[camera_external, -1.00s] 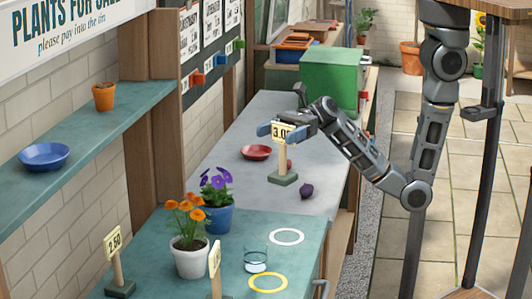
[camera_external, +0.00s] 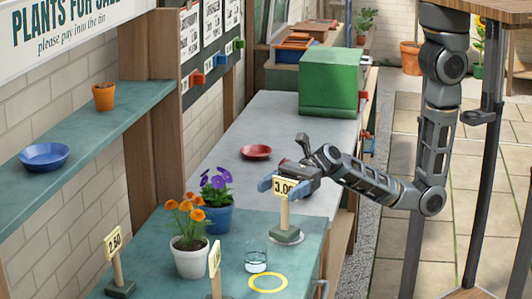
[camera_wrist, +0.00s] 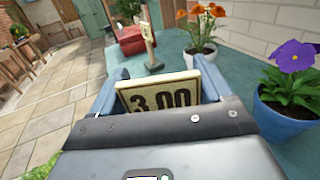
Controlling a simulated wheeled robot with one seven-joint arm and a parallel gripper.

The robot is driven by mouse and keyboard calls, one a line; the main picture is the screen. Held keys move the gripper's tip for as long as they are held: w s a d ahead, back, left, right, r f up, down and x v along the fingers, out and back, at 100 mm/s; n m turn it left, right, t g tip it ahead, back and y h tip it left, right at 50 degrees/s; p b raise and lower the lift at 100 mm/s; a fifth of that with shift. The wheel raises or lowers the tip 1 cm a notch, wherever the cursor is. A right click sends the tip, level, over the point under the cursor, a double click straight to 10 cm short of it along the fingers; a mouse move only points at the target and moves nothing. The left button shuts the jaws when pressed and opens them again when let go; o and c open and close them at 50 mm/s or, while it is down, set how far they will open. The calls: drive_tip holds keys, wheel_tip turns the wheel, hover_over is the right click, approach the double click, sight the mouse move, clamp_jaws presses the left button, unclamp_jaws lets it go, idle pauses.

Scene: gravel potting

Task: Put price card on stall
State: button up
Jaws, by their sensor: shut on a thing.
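The price card (camera_external: 284,188) reading 3.00 stands upright on a wooden post with a green base (camera_external: 285,236). My gripper (camera_external: 282,184) is shut on the card plate, with a blue finger at each side; the card (camera_wrist: 160,94) also shows between the fingers in the wrist view. The base is over the white ring (camera_external: 300,241) on the green stall top (camera_external: 308,262), covering most of it. I cannot tell whether the base touches the top. The post and base are hidden in the wrist view.
Orange flowers in a white pot (camera_external: 190,260), violets in a blue pot (camera_external: 219,218), a glass (camera_external: 255,262), a yellow ring (camera_external: 268,290) and two other price cards (camera_external: 113,243) (camera_external: 215,258) are close by. A red saucer (camera_external: 256,152) and green box (camera_external: 331,82) are farther back.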

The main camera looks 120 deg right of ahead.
drive_tip(key=shift+f, duration=0.95)
drive_tip(key=o, duration=1.5)
drive_tip(key=shift+r, duration=0.2)
drive_tip(key=b+v, duration=0.1)
drive_tip(key=v, duration=1.1)
drive_tip(key=shift+f, duration=0.15)
